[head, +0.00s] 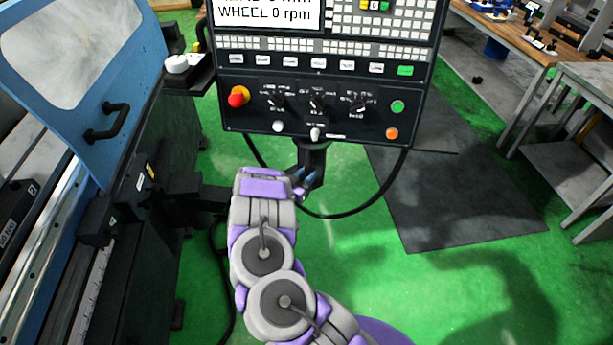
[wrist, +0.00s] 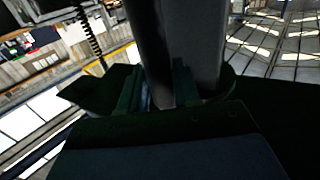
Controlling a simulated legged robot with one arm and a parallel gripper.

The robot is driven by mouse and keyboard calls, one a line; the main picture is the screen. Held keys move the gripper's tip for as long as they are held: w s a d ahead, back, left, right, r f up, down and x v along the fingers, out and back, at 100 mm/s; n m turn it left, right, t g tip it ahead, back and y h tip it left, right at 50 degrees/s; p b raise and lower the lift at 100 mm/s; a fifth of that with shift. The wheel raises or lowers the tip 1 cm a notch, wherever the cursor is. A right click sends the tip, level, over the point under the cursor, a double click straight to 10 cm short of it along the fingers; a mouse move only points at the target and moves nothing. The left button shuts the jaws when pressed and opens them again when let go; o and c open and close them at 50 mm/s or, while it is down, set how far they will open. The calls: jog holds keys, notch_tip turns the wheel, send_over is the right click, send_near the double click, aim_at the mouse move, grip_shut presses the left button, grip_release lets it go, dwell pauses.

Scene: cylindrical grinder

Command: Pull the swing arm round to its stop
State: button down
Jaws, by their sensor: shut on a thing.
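The swing arm carries the control panel (head: 310,100). Its dark post (head: 312,157) hangs below the panel, and a black horizontal part (head: 200,192) runs from the machine at left towards it, partly hidden behind my wrist. My gripper (head: 306,180) is shut on the post just below the panel. In the wrist view the grey post (wrist: 195,40) rises between the dark fingers of my gripper (wrist: 158,92). The fingertips are dark and partly hidden there.
The blue machine door (head: 90,70) with its black handle (head: 107,122) stands at left. A black cable (head: 375,200) loops below the panel. A grey mat (head: 450,190) lies on the green floor at right. Workbenches (head: 545,50) stand beyond. Floor at lower right is clear.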

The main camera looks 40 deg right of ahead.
jog(key=shift+s, duration=0.15)
jog(key=c, duration=1.2)
grip_release()
jog(key=shift+o, duration=1.4)
jog(key=shift+s+a+r, duration=0.1)
jog(key=shift+a, duration=0.1)
jog(key=shift+a, duration=0.1)
jog(key=shift+a, duration=0.2)
jog(key=p+v, duration=0.1)
jog(key=v, duration=1.6)
jog(key=shift+a, duration=0.1)
